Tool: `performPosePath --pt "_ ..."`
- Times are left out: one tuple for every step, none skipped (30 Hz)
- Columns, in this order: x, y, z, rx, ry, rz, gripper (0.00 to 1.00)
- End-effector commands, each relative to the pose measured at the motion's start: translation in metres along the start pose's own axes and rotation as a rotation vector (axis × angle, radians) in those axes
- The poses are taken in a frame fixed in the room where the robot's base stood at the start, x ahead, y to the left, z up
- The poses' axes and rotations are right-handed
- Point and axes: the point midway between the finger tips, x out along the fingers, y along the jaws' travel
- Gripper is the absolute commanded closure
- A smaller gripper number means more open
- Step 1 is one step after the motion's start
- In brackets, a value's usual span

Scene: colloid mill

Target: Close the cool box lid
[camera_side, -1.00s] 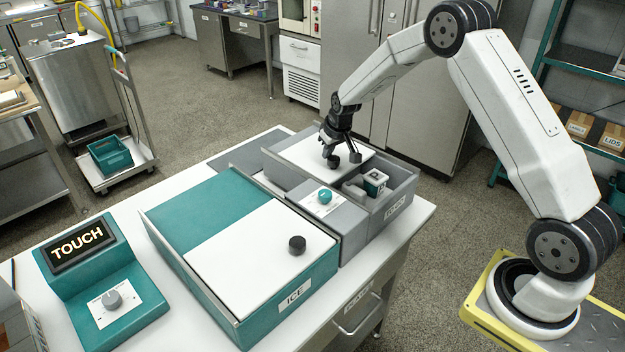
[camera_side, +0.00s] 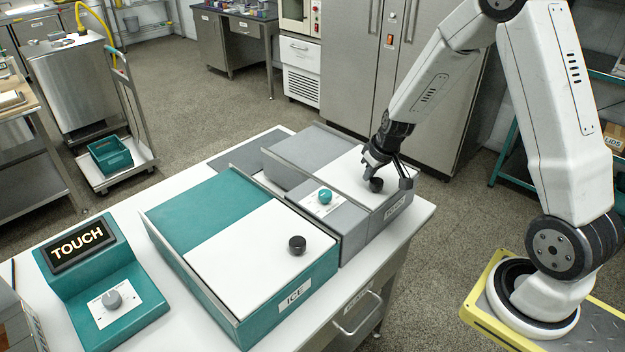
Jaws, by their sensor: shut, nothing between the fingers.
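The grey cool box (camera_side: 305,152) stands on the right part of the white table. Its white sliding lid (camera_side: 352,172) with a black knob (camera_side: 376,185) lies over the front right part of the box, and no opening shows there. The box's inside is hidden. My gripper (camera_side: 391,180) is shut, low over the lid beside the knob. I cannot tell whether it touches the knob.
A teal box marked ICE (camera_side: 200,208), with a white lid and black knob, stands left of the cool box. A grey block with a teal dial (camera_side: 325,197) sits between them. A teal TOUCH console (camera_side: 95,270) stands at the table's left.

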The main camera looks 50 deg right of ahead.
Motion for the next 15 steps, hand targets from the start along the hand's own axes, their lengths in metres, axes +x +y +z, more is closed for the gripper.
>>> performPosePath --pt "-0.001 0.0006 0.0022 0.002 0.001 0.0 1.0" --pt "-0.0013 0.0007 0.0032 0.001 0.001 0.0 1.0" --pt "-0.0015 0.0009 0.0043 0.0 0.0 0.0 1.0" --pt "-0.0016 0.0009 0.005 0.0 0.0 0.0 1.0" --pt "-0.0016 0.0009 0.0056 0.001 -0.001 0.0 1.0" --pt "-0.0016 0.001 0.0061 0.001 -0.001 0.0 1.0" --pt "-0.0016 0.0009 0.0064 0.001 -0.002 0.0 1.0" --pt "-0.0015 0.0009 0.0067 0.001 -0.003 -0.001 1.0" --pt "-0.0014 0.0008 0.007 0.001 -0.004 -0.001 1.0" --pt "-0.0013 0.0008 0.0072 0.001 -0.005 -0.001 1.0" --pt "-0.0012 0.0007 0.0075 0.001 -0.005 -0.002 1.0" --pt "-0.0011 0.0007 0.0078 0.001 -0.006 -0.002 1.0" --pt "-0.0011 0.0006 0.008 0.001 -0.007 -0.002 1.0" --pt "-0.001 0.0006 0.0083 0.001 -0.008 -0.002 1.0" --pt "-0.0009 0.0006 0.0086 0.001 -0.009 -0.003 1.0"
